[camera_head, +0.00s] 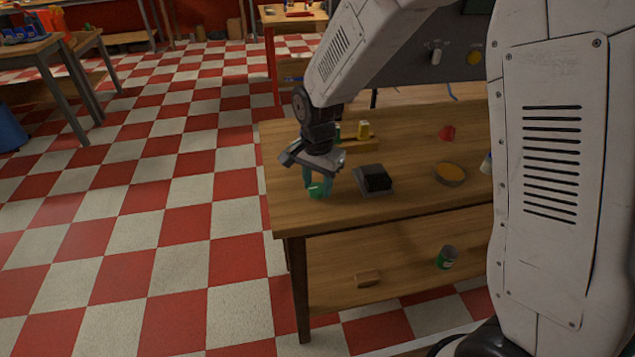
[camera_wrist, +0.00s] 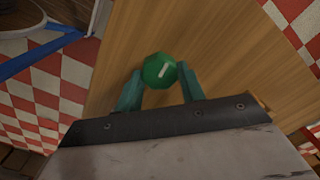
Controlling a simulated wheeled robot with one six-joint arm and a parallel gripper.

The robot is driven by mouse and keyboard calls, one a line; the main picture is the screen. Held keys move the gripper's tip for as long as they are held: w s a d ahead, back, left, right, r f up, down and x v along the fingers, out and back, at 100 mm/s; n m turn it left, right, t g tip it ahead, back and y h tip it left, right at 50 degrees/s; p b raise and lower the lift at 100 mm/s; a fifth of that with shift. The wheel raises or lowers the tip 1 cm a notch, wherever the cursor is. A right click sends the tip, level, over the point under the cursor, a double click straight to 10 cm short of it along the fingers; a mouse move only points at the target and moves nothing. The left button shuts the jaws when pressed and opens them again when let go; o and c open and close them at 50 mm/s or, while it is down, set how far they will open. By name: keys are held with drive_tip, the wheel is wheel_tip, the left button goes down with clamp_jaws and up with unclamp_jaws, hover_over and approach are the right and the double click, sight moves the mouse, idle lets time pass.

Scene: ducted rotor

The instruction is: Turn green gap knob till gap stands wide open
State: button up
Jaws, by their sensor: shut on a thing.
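The green knob (camera_wrist: 160,70) is round with a pale line marked on its face. In the wrist view it sits between the two teal fingertips of my gripper (camera_wrist: 161,79), which is shut on it. The pale line slants up to the right there. In the head view my gripper (camera_head: 317,187) points down over the left part of the wooden table, and a bit of the green knob (camera_head: 316,191) shows between the fingers. A black block-like thing (camera_head: 374,178) on a grey base stands just right of my gripper. I cannot make out the gap itself.
A yellow piece (camera_head: 363,129) stands on a wooden strip behind my gripper. A round dish (camera_head: 449,174) and a red piece (camera_head: 447,133) lie further right on the table (camera_head: 415,203). A green can (camera_head: 447,257) and a small wooden block (camera_head: 368,278) are on the lower shelf.

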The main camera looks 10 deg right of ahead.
sight(318, 187)
idle(0.3)
drive_tip(key=o, duration=1)
wheel_tip(318, 187, up, 8)
drive_tip(key=shift+f, duration=0.1)
